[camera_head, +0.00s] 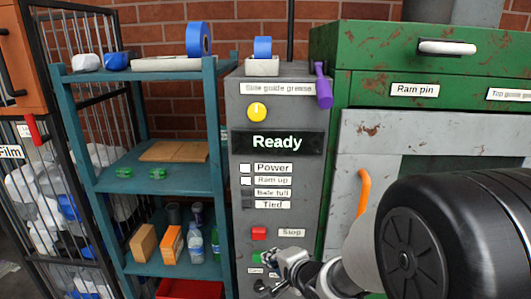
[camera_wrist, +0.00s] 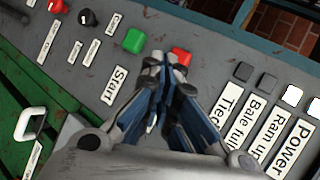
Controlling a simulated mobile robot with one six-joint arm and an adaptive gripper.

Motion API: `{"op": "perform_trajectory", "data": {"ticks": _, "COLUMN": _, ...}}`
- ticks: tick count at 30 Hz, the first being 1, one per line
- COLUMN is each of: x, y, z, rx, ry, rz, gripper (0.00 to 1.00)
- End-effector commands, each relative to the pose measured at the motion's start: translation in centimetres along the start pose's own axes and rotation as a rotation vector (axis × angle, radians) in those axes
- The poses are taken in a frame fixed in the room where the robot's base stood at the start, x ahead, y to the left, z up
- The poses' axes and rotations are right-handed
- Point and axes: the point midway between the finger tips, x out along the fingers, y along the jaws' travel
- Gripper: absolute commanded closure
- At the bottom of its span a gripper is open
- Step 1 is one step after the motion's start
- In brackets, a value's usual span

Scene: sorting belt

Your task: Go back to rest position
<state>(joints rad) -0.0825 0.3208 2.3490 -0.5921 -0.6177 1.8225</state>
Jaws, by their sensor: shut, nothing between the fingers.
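My gripper (camera_head: 274,256) is in front of the lower part of the grey control panel (camera_head: 240,215) in the head view. In the wrist view my gripper (camera_wrist: 165,62) has its fingertips together with nothing between them, close to the green Start button (camera_wrist: 133,40) and the red button (camera_wrist: 181,55). The head view shows the red Stop button (camera_head: 259,233) just above the gripper. The display (camera_head: 277,142) reads "Ready". The Power and Ram up lamps look white, the Bale full and Tied lamps dark. I cannot tell whether the fingertips touch the panel.
A green machine (camera_head: 360,55) with a grey front and an orange handle (camera_head: 363,191) stands right of the panel. A teal shelf (camera_head: 215,140) with boxes and bottles stands left. A purple lever (camera_head: 323,88) sticks out at the panel's upper right.

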Motion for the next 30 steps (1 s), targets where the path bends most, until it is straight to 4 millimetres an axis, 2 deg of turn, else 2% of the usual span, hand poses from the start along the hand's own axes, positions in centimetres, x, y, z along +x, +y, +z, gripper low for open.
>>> {"op": "perform_trajectory", "data": {"ticks": 3, "x": -4.6, "y": 0.0, "z": -3.5, "rx": -0.237, "ry": 0.145, "rz": 0.108, "gripper": 1.00}}
{"op": "perform_trajectory", "data": {"ticks": 6, "x": -9.1, "y": 1.2, "z": -5.2, "rx": -0.418, "ry": 0.213, "rz": 0.244, "gripper": 1.00}}
{"op": "perform_trajectory", "data": {"ticks": 8, "x": -12.0, "y": 2.2, "z": -5.7, "rx": -0.516, "ry": 0.226, "rz": 0.328, "gripper": 1.00}}
{"op": "perform_trajectory", "data": {"ticks": 11, "x": -16.9, "y": 4.5, "z": -5.3, "rx": -0.664, "ry": 0.199, "rz": 0.465, "gripper": 1.00}}
{"op": "perform_trajectory", "data": {"ticks": 13, "x": -20.1, "y": 6.5, "z": -4.3, "rx": -0.758, "ry": 0.145, "rz": 0.548, "gripper": 1.00}}
{"op": "perform_trajectory", "data": {"ticks": 15, "x": -23.0, "y": 8.3, "z": -2.8, "rx": -0.847, "ry": 0.070, "rz": 0.610, "gripper": 1.00}}
{"op": "perform_trajectory", "data": {"ticks": 18, "x": -26.3, "y": 10.8, "z": -0.4, "rx": -0.955, "ry": -0.048, "rz": 0.663, "gripper": 1.00}}
{"op": "perform_trajectory", "data": {"ticks": 21, "x": -28.5, "y": 12.5, "z": 1.7, "rx": -1.034, "ry": -0.149, "rz": 0.682, "gripper": 1.00}}
{"op": "perform_trajectory", "data": {"ticks": 24, "x": -29.7, "y": 13.5, "z": 3.0, "rx": -1.083, "ry": -0.213, "rz": 0.686, "gripper": 1.00}}
{"op": "perform_trajectory", "data": {"ticks": 30, "x": -30.2, "y": 13.9, "z": 3.5, "rx": -1.105, "ry": -0.244, "rz": 0.689, "gripper": 1.00}}
